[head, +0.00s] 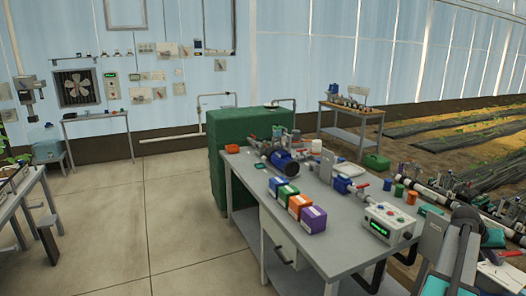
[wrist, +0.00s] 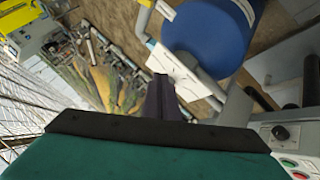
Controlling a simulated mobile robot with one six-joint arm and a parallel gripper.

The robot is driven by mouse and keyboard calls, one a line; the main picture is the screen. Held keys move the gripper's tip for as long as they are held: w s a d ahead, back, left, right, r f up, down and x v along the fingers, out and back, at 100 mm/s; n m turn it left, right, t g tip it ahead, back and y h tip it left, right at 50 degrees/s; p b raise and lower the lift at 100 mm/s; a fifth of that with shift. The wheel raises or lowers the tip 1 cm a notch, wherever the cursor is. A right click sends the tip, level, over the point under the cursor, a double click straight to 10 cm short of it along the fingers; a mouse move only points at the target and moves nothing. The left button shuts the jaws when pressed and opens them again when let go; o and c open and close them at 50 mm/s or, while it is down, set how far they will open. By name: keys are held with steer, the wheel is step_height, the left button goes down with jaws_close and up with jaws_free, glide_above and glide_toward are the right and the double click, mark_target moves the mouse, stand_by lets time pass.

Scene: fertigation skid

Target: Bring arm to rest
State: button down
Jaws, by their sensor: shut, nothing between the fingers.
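My gripper (wrist: 163,84) shows in the wrist view as dark fingers close together, with nothing between them. They point away past the teal and black edge of my own wrist at the bottom of the picture. A large blue drum (wrist: 212,38) lies beyond the fingertips to the upper right. In the head view, parts of my arm stand at the lower right, beside the right end of the grey workbench (head: 345,250). I cannot make out the fingertips in that view.
The bench carries a control box (head: 390,222), several coloured cartons (head: 313,219), a blue pump (head: 285,161) and pipework. A green cabinet (head: 222,150) stands behind it. Pipes and fittings (head: 440,187) fill the right side. The floor (head: 150,215) left of the bench is open.

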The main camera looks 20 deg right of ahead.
steer(key=w+a+f+n+t+y, duration=0.2)
steer(key=w+a+f+n+y, duration=0.1)
steer(key=w+a+f, duration=1.4)
steer(key=w+a+f+n+y, duration=0.1)
steer(key=a+f+n, duration=0.1)
steer(key=a+f, duration=0.75)
steer(key=w+a+f+n+y, duration=0.15)
steer(key=a+f, duration=0.45)
steer(key=a, duration=0.6)
steer(key=s+a+f+n+g+y, duration=0.1)
steer(key=s+a+f, duration=0.2)
steer(key=a+f, duration=0.55)
steer(key=s+a+f+n+g+y, duration=0.1)
steer(key=s+a+f+n, duration=0.15)
steer(key=a, duration=1.15)
steer(key=s+a+f+n+g, duration=0.1)
steer(key=s+a+f, duration=0.1)
steer(key=s+a, duration=0.5)
steer(key=s+a+f+n+g+y, duration=0.1)
steer(key=s+a+f+g, duration=0.1)
steer(key=s+a, duration=0.6)
steer(key=shift+a+f, duration=0.8)
steer(key=shift+a, duration=0.25)
